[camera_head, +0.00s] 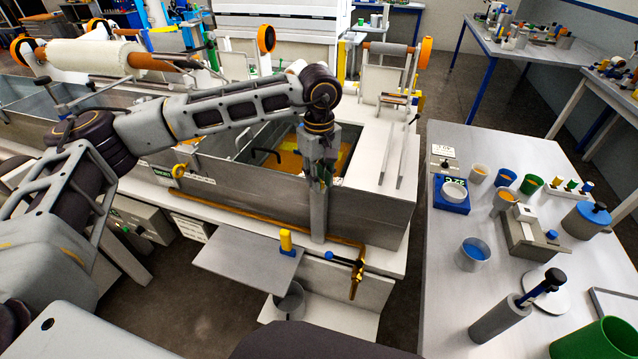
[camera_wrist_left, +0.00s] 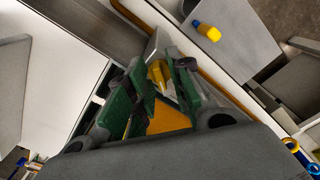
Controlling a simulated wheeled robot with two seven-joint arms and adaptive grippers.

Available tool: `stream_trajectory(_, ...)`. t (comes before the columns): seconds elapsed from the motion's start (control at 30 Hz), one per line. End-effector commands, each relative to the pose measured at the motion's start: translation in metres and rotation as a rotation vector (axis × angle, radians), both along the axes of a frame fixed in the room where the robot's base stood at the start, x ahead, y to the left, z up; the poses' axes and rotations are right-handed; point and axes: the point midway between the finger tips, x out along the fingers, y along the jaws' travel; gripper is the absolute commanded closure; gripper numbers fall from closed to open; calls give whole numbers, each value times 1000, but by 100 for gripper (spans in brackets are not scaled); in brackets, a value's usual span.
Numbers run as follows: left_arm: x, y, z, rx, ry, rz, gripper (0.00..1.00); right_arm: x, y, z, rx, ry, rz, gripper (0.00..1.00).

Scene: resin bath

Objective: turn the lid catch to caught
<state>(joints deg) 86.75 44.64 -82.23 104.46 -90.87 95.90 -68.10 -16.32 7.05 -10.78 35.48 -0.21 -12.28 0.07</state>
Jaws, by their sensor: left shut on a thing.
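My left gripper (camera_head: 320,190) reaches down at the front wall of the grey resin bath (camera_head: 225,190), near its right end. In the left wrist view the green-padded fingers of the left gripper (camera_wrist_left: 160,85) stand on both sides of a small yellow piece (camera_wrist_left: 157,72), which looks like the lid catch. The gripper is shut on it. In the head view the gripper hides the catch, so I cannot tell its turn position there. Orange resin (camera_head: 286,155) shows in the bath. My right gripper is in neither view.
A yellow-and-blue piece (camera_head: 286,241) stands on a grey shelf (camera_head: 235,262) below the bath front. A brass pipe with a blue-knobbed valve (camera_head: 355,277) runs along there. A table at right holds cups, a green bucket (camera_head: 595,340) and a grey cylinder (camera_head: 497,325).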

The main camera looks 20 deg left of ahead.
Motion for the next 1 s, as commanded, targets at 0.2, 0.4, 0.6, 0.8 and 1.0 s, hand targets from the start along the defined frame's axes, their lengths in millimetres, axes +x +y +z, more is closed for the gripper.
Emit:
stream_trajectory(0.2,1,0,-3,-1,-3,-157,100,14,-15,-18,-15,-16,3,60)
stream_trajectory(0.4,1,0,-2,-1,-3,-311,100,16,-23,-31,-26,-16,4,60)
stream_trajectory(0.6,1,0,-2,-2,-4,-469,100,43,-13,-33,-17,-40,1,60)
stream_trajectory(0.8,1,0,-1,-2,-4,-629,100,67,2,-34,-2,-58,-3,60)
stream_trajectory(1.0,1,0,-1,-1,-4,-776,100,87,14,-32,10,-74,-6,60)
